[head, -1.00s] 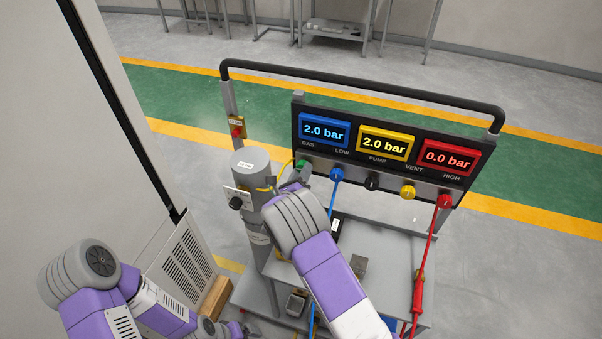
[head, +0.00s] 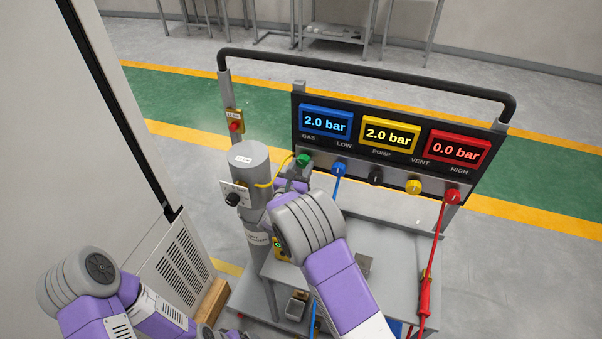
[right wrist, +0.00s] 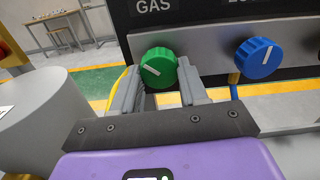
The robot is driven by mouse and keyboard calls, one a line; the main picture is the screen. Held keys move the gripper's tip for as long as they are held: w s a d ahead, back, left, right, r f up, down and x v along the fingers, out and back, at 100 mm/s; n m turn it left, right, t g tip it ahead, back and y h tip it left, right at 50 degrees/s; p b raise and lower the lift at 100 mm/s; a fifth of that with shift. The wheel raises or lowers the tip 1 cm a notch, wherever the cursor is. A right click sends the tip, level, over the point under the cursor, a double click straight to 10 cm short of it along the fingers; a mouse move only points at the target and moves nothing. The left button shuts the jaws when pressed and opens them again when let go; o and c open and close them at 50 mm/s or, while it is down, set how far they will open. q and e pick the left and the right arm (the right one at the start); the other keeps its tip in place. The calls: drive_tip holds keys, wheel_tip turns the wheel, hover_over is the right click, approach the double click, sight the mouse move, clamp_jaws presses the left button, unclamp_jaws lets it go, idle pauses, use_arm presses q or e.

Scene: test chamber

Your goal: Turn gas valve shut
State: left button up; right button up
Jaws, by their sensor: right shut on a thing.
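The gas valve is a green knob (head: 304,159) below the GAS label at the left end of the gauge panel (head: 400,112). In the right wrist view the green knob (right wrist: 158,68) has a white mark slanting from upper left to lower right. My right gripper (head: 299,169) is at the knob; in the wrist view its fingers (right wrist: 158,77) lie on either side, shut on it. My left arm is at the lower left; its gripper (head: 234,333) is only partly seen at the bottom edge, its jaws unclear.
A blue knob (right wrist: 259,58) sits right of the green one; black, yellow and red knobs follow. Displays read 2.0, 2.0 and 0.0 bar. A grey cylinder (head: 249,172) stands close left of my right gripper. A black handrail (head: 370,72) runs behind the panel.

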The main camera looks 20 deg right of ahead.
drive_tip(key=m+b, duration=0.6)
drive_tip(key=b, duration=0.1)
drive_tip(key=shift+f, duration=0.25)
drive_tip(key=shift+a+r+m+b, duration=0.15)
drive_tip(key=shift+m+b, duration=0.95)
drive_tip(key=shift+m, duration=0.6)
drive_tip(key=shift+r, duration=0.1)
drive_tip(key=o, duration=1.1)
drive_tip(key=shift+c, duration=0.2)
drive_tip(key=p+v, duration=0.1)
drive_tip(key=v, duration=0.6)
drive_tip(key=shift+s+a, duration=0.15)
drive_tip(key=shift+s, duration=0.1)
